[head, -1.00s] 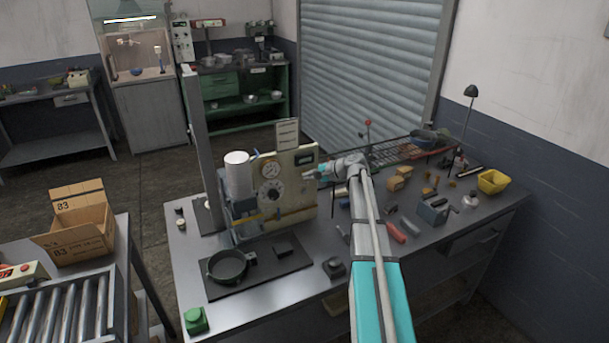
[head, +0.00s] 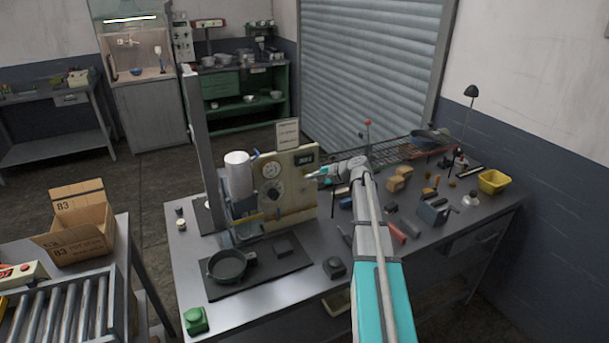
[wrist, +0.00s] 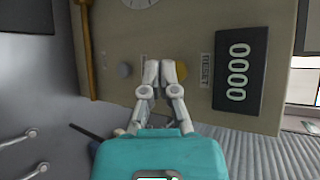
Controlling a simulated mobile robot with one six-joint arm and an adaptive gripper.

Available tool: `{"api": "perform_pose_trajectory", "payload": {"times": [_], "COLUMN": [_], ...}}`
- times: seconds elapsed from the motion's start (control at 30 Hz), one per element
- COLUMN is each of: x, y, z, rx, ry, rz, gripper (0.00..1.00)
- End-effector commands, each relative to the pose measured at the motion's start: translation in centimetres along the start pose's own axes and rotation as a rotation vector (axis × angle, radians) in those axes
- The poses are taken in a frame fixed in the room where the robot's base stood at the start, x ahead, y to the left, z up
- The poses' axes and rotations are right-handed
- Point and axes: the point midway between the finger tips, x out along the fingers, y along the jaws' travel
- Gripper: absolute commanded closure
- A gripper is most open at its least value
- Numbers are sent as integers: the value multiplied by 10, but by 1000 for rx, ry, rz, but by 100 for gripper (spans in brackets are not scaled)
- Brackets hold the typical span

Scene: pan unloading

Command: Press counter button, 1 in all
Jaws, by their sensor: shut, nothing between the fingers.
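The counter display (wrist: 237,71) is a black block that reads 0000 in the wrist view, with a RESET label beside it. It also shows as a small dark window on the beige machine panel (head: 305,190) in the head view. A round button (wrist: 181,70) sits next to the RESET label, partly hidden by a finger. A second round button (wrist: 125,70), dull grey-yellow, lies to the left. My gripper (wrist: 164,66) is shut and empty, its tips in front of the panel between the two buttons. It also shows at the panel's right side in the head view (head: 314,173). Contact cannot be told.
A pan (head: 228,267) lies on a dark mat in front. A black block (head: 334,267) stands near the bench's front edge. Loose parts and a yellow bin (head: 493,181) are to the right.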

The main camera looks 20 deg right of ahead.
Motion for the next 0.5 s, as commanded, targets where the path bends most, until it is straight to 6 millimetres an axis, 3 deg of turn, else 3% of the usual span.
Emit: {"api": "perform_pose_trajectory", "payload": {"times": [0.5], "x": [-18], "y": [14], "z": [14], "rx": [0], "ry": [1], "rz": [0], "gripper": [100]}}
